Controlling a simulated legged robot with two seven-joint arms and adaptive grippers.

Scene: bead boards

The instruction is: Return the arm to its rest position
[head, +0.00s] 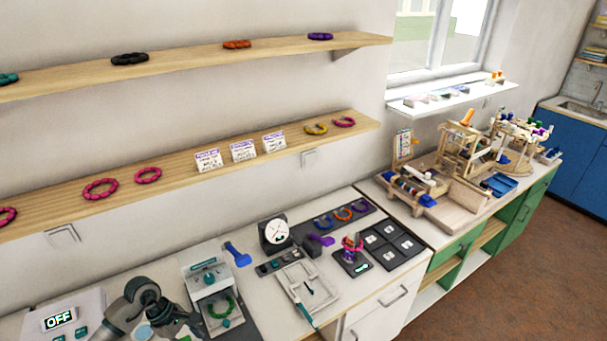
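One grey arm of mine comes in at the lower left of the head view, low over the counter beside the OFF display box. I take it for my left arm. The dark parts at its end, likely my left gripper (180,325), are small and partly cut off by the bottom edge. I cannot tell whether its fingers are open or shut, and I see nothing held. My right arm and gripper do not show.
A grey box with an OFF display (59,319) and a press-like machine with a green ring (219,309) flank the arm. A dial gauge (275,233), a white tray (305,291) and a dark four-square board (392,244) stand further right. A shelf with rings (230,176) hangs above.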

